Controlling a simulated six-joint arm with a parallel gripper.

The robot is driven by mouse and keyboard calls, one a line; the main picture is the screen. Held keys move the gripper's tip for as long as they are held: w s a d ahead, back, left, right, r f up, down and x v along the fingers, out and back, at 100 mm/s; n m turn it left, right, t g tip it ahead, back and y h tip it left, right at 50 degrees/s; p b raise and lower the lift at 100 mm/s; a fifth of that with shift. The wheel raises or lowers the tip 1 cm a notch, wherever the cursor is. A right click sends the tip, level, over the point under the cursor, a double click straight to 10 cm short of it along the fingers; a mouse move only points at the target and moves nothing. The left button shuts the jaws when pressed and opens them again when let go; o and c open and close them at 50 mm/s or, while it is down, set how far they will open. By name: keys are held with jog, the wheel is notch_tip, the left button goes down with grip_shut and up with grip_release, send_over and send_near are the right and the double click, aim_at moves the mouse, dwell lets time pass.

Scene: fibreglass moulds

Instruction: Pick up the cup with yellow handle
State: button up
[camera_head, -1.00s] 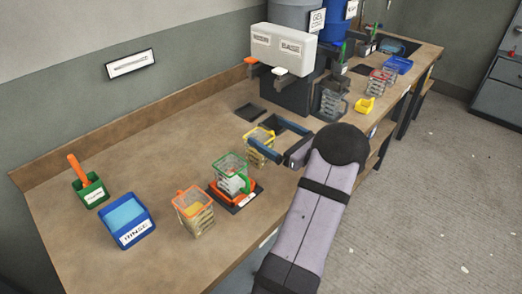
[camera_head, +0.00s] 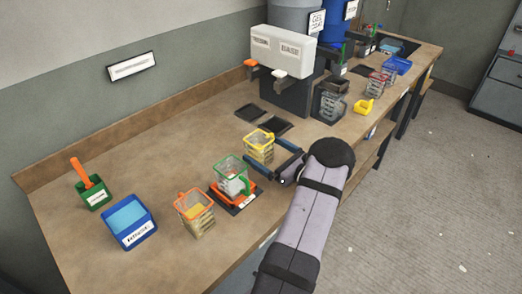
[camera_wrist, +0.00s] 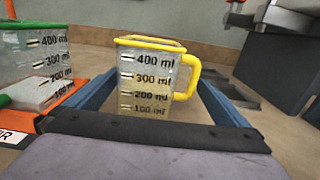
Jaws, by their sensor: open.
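The cup with yellow handle (camera_head: 259,148) stands upright on the bench, a clear measuring cup with a yellow rim. In the wrist view the cup (camera_wrist: 145,80) is ahead, centred between the blue fingers, with its yellow handle (camera_wrist: 188,78) on the right side. My gripper (camera_head: 271,165) is open and low in front of the cup. In the wrist view the fingers (camera_wrist: 150,105) lie on either side of its lower part, with a gap at the right. Whether a finger touches the cup I cannot tell.
A green-rimmed cup (camera_head: 232,176) on an orange scale stands close to the left finger; it shows in the wrist view (camera_wrist: 36,65). An orange-rimmed cup (camera_head: 194,212) stands further left. Dark pads (camera_head: 274,126) and a dispenser (camera_head: 284,52) are behind.

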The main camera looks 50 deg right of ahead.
aim_at(256, 144)
jog(key=shift+w+p, duration=0.75)
jog(key=shift+w, duration=1.75)
jog(key=c, duration=1.2)
jog(key=shift+o, duration=0.2)
jog(key=shift+r, duration=0.15)
notch_tip(256, 144, up, 10)
jog(key=b, duration=0.2)
jog(key=a+r+n+y+p, duration=0.1)
jog(key=a+y+p, duration=0.1)
jog(key=a+p, duration=0.3)
jog(key=s+a+r+n+y+p, duration=0.1)
jog(key=a+n+y+p, duration=0.1)
jog(key=a+p, duration=0.4)
jog(key=shift+s+r+g+y, duration=0.15)
jog(key=shift+r+g+y, duration=0.15)
jog(key=shift+r, duration=0.1)
